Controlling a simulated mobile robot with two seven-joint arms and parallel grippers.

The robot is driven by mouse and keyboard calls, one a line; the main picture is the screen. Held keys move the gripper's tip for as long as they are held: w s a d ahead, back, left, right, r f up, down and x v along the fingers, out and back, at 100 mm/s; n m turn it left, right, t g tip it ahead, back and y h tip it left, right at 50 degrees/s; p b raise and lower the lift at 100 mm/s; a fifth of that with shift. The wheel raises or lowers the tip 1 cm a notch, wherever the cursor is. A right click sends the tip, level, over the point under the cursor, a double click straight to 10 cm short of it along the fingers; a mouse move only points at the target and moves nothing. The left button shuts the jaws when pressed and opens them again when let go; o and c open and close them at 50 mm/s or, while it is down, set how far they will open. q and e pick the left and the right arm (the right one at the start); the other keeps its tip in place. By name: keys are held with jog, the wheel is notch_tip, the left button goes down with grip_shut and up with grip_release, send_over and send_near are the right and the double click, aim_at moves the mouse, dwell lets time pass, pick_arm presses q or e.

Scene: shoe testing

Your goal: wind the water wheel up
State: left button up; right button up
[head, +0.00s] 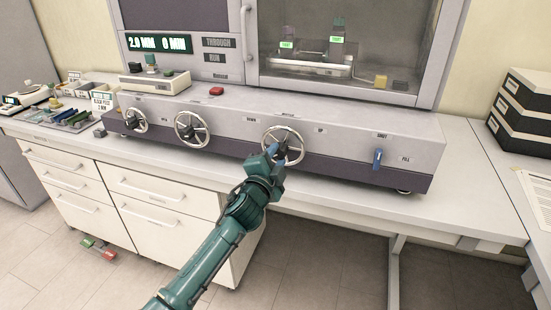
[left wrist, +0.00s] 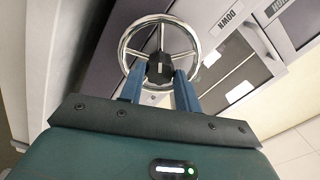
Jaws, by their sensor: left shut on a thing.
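The handwheel (head: 303,147) on the right of the long grey console is silver and spoked, with labels reading DOWN on its left and UP on its right. It also fills the upper middle of the left wrist view (left wrist: 124,47). My left gripper (head: 274,156) is at this wheel, its blue fingers (left wrist: 158,80) on either side of the black knob (left wrist: 160,66) at the wheel's middle, shut on it. The fingers hide the lower part of the wheel. My right gripper is not in view.
Two more handwheels (head: 192,128) are on the console's left half. A blue lever (head: 377,158) is to the right. A display (head: 160,44) reads "2.0 MM 0 MIN". A glazed chamber (head: 355,35) stands behind. Black boxes (head: 520,118) stand at the far right.

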pick_arm(q)
jog(key=o, duration=1)
jog(key=v, duration=1.3)
jog(key=s+a+f+n+g, duration=0.2)
jog(key=s+a+f+n, duration=0.1)
jog(key=s+f, duration=0.4)
jog(key=s+a+f+n+g+y, duration=0.1)
jog(key=s+a+f+n+g, duration=0.1)
jog(key=s+f+n, duration=0.4)
jog(key=s+a+f+n+g+y, duration=0.1)
jog(key=s+a+f+n, duration=0.4)
jog(key=s+f, duration=0.5)
jog(key=shift+s+f+g, duration=0.15)
jog(key=shift+s+g, duration=0.2)
jog(key=shift+g, duration=0.45)
